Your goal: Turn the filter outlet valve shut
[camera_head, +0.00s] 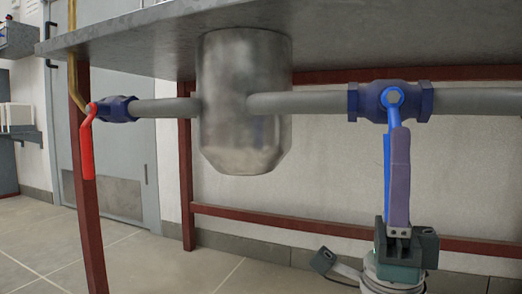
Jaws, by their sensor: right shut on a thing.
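A metal filter vessel (243,105) hangs under the tabletop, with a pipe on each side. On the right pipe sits a blue valve body (424,102) with a blue lever (387,165) that hangs down, across the pipe. My right gripper (397,138) comes up from below and is shut on this blue lever; its purple finger covers part of it. On the left pipe sits another blue valve (118,108) with a red lever (87,150) hanging down. No label shows which valve is the outlet. My left gripper is not in view.
The grey tabletop (140,30) runs above the pipes. Dark red table legs (88,215) and a low crossbar (290,227) frame the space below. A grey door (110,160) and a shelf (20,133) stand behind on the left. The tiled floor at lower left is clear.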

